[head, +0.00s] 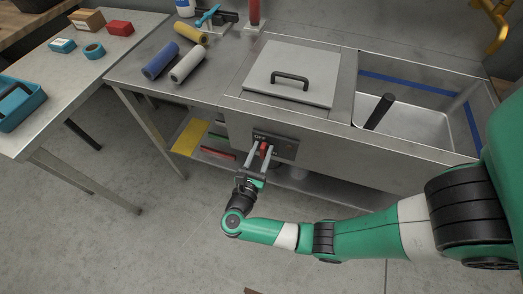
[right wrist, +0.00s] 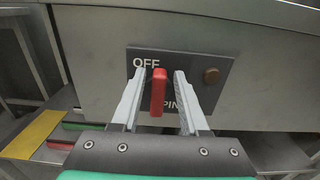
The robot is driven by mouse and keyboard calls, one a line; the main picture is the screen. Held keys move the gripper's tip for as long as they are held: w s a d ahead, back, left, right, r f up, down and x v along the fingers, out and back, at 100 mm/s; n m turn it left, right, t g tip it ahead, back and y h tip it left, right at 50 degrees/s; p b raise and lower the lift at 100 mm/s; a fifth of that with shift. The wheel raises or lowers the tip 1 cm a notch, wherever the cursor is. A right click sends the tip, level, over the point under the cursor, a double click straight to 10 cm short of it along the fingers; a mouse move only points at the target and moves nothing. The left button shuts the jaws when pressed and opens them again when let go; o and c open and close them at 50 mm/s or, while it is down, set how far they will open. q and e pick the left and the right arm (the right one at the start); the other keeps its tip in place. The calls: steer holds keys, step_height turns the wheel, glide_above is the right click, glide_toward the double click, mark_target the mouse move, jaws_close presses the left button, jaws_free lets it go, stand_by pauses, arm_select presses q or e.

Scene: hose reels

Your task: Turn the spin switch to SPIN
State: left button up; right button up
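The spin switch is a red lever (right wrist: 158,92) on a dark panel (right wrist: 216,65) on the front of the metal bench. The label OFF shows above the lever and part of SPIN below it. The lever hangs about straight down in the right wrist view. It also shows in the head view (head: 264,149). My right gripper (right wrist: 156,78) is open, with one finger on each side of the lever. A gap shows between the lever and each finger. In the head view my right gripper (head: 258,155) is at the panel. My left gripper is not in view.
A brown round button (right wrist: 211,75) is on the panel right of the lever. Above is a bench with a handled lid (head: 292,75) and an open basin (head: 425,120) holding a dark handle. Rollers (head: 187,64) lie at the left. A side table (head: 60,100) stands further left.

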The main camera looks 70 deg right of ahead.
jaws_close()
steer(key=shift+w+n, duration=0.1)
steer(key=shift+n, duration=0.2)
steer(key=n, duration=0.3)
steer(key=shift+w, duration=0.4)
steer(key=n, duration=0.4)
steer(key=shift+w+f, duration=0.25)
steer(key=shift+w, duration=0.15)
steer(key=n, duration=0.3)
steer(key=f+n, duration=0.1)
steer(key=n, duration=0.2)
steer(key=w+f+n+p, duration=0.1)
steer(key=n, duration=0.3)
steer(key=shift+f, duration=0.1)
steer(key=shift+n, duration=0.3)
steer(key=shift+o, duration=1.2)
jaws_free()
